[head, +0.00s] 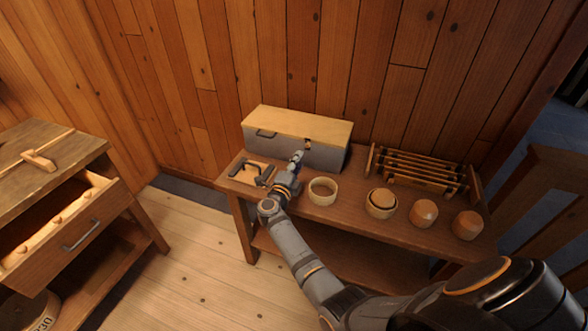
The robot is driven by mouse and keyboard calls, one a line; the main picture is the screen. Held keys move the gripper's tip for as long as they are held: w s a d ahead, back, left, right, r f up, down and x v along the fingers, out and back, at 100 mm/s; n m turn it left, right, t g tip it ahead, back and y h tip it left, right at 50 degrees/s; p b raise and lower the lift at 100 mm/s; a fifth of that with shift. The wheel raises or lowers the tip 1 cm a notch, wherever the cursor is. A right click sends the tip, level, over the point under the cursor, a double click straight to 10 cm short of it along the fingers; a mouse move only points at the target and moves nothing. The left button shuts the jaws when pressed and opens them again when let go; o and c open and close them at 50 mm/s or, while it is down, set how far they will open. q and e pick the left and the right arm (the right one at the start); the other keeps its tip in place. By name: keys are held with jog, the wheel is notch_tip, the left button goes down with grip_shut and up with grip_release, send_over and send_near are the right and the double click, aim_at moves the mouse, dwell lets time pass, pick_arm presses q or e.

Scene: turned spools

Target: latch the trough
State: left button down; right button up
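The trough (285,147) is a long grey box with a pale wooden lid (300,122), standing at the back of the bench against the wall. The lid lies down over the box. A dark handle (265,133) is on the left of its front, and a small dark latch-like fitting (308,142) is near the lid's front edge. My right gripper (297,158) is in front of the trough, just below that fitting. I cannot tell whether it touches the box or whether its fingers are apart. My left gripper is out of view.
A small wooden board with a dark-handled piece (238,168) lies left of my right wrist. To the right are a pale ring-shaped bowl (322,191), another bowl (381,203), two round wooden pieces (424,213) and a slatted rack (418,170). An open drawer (65,235) juts out at left.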

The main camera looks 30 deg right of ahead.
jog(key=v, duration=0.4)
jog(key=shift+a, duration=0.1)
jog(key=shift+r, duration=0.1)
